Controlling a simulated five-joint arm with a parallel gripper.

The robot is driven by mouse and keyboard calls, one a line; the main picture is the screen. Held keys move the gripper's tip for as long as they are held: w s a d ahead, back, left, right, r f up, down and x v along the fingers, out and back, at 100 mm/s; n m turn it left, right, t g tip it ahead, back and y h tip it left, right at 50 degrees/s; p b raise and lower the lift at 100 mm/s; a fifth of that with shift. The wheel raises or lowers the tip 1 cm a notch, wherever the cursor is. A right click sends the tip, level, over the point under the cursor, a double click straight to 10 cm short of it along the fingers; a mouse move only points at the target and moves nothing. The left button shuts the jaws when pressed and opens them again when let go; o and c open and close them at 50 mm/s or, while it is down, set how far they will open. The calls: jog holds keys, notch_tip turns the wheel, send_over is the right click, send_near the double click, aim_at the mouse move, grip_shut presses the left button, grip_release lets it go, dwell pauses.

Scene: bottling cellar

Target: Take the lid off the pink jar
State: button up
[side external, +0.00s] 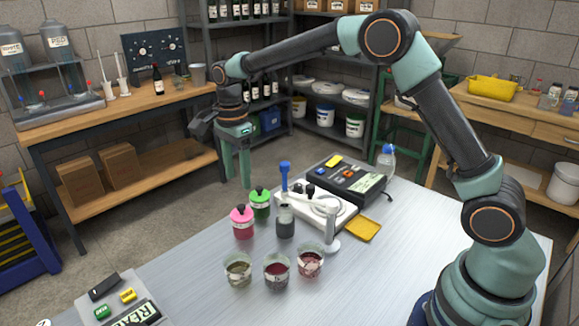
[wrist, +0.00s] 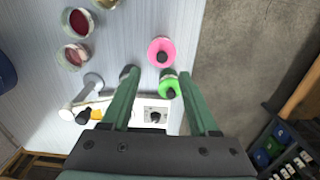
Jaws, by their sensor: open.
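The pink jar (side external: 243,230) stands upright on the metal table, with its pink lid (side external: 241,214) and black knob on top. In the wrist view the pink lid (wrist: 154,45) shows from above, just beyond the fingertips and a little right of picture centre. A green-lidded jar (side external: 261,211) stands right beside it; its green lid (wrist: 162,92) lies between my fingers in the wrist picture. My gripper (side external: 237,186) points down with two green fingers apart and nothing between them. It hangs above the jars' height, and its fingertips (wrist: 158,74) do not touch either lid.
Three glass beakers (side external: 277,274) stand in front of the jars. A small dark-filled container (side external: 285,227), a white stand-like device (side external: 325,212) and a dark box with a display (side external: 348,180) are to the right. The table's front middle is bare.

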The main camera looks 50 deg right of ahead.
aim_at(241, 206)
jog(key=f, duration=0.8)
jog(key=shift+w+d+f, duration=0.1)
jog(key=shift+w+f, duration=0.1)
jog(key=shift+c, duration=0.3)
grip_shut()
